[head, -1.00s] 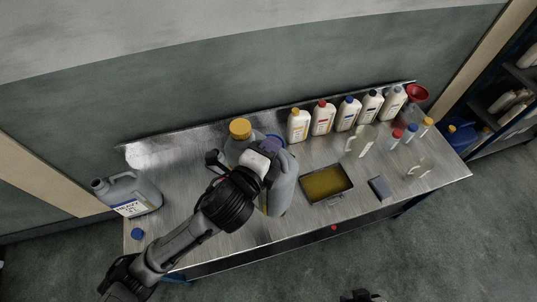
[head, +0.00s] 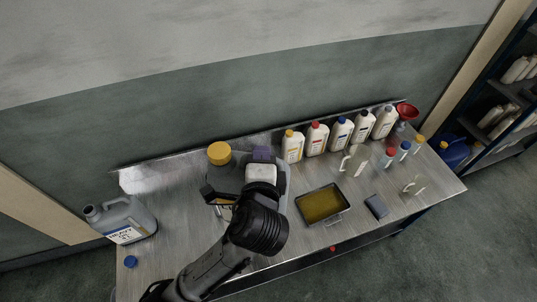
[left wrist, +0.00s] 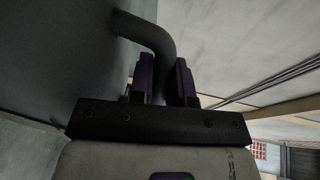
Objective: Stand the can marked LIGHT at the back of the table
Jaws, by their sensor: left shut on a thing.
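My left gripper (head: 262,153) is over the middle of the table, shut on the handle of a grey can (head: 284,186). In the left wrist view the purple fingers (left wrist: 162,82) close around the curved grey handle (left wrist: 150,35), with the can's grey wall (left wrist: 50,50) at the left. The metal table (head: 175,205) has a raised back edge. My right gripper is not in view.
Another grey can (head: 125,222) with a label stands at the left end, near a blue cap (head: 130,262). Several white bottles (head: 341,133) line the back right. A tray of yellow oil (head: 322,204), a dark block (head: 377,206) and clear jugs (head: 354,160) stand right of my gripper.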

